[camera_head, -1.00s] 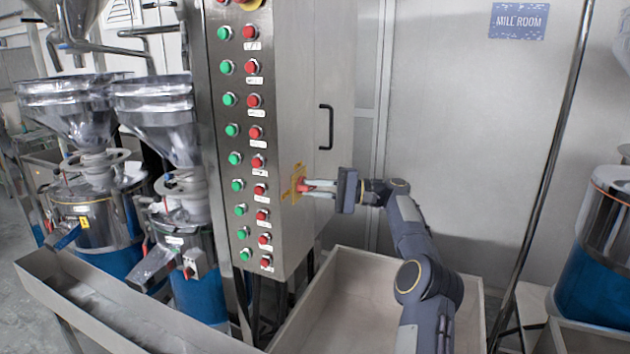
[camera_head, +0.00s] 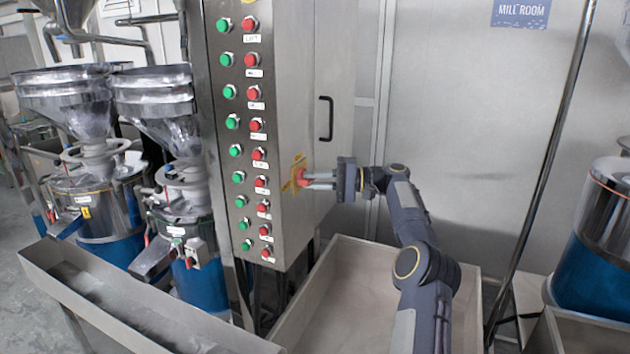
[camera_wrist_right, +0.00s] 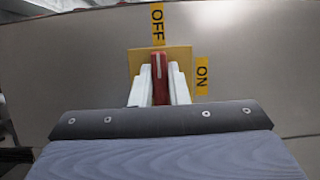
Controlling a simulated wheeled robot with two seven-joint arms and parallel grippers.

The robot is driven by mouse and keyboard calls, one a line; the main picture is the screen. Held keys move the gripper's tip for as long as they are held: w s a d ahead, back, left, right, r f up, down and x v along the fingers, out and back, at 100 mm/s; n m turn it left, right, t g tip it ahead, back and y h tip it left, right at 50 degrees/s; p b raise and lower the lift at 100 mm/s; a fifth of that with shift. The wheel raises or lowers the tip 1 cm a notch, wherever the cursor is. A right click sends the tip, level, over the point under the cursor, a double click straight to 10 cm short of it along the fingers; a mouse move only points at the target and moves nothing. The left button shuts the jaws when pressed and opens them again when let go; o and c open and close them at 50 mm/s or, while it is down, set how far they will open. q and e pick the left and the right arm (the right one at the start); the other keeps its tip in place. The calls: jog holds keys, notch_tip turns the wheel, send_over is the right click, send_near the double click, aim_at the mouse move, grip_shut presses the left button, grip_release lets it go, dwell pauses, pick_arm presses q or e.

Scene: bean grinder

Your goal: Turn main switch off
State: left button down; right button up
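The main switch is a red handle on a yellow plate (camera_head: 294,172) on the right side face of the steel cabinet (camera_head: 285,120). In the right wrist view the red handle (camera_wrist_right: 160,80) lines up with the OFF label (camera_wrist_right: 157,24) above it. The ON label (camera_wrist_right: 202,76) is to its right. My right gripper (camera_head: 312,181) reaches the switch from the right. Its two pale fingers lie one on each side of the handle and appear shut on it, covering part of the plate. My left gripper is not in view.
Green and red buttons (camera_head: 251,60) run down the cabinet front. A black door handle (camera_head: 326,118) sits above my right gripper. A bin (camera_head: 470,285) lies below my right arm. Mills with steel hoppers (camera_head: 150,90) stand at left, and another blue-based mill (camera_head: 590,262) at far right.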

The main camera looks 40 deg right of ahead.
jog(key=o, duration=0.4)
jog(key=shift+o, duration=0.2)
jog(key=p+v, duration=0.1)
jog(key=v, duration=0.7)
jog(key=shift+a+f, duration=0.1)
jog(key=shift+a, duration=0.05)
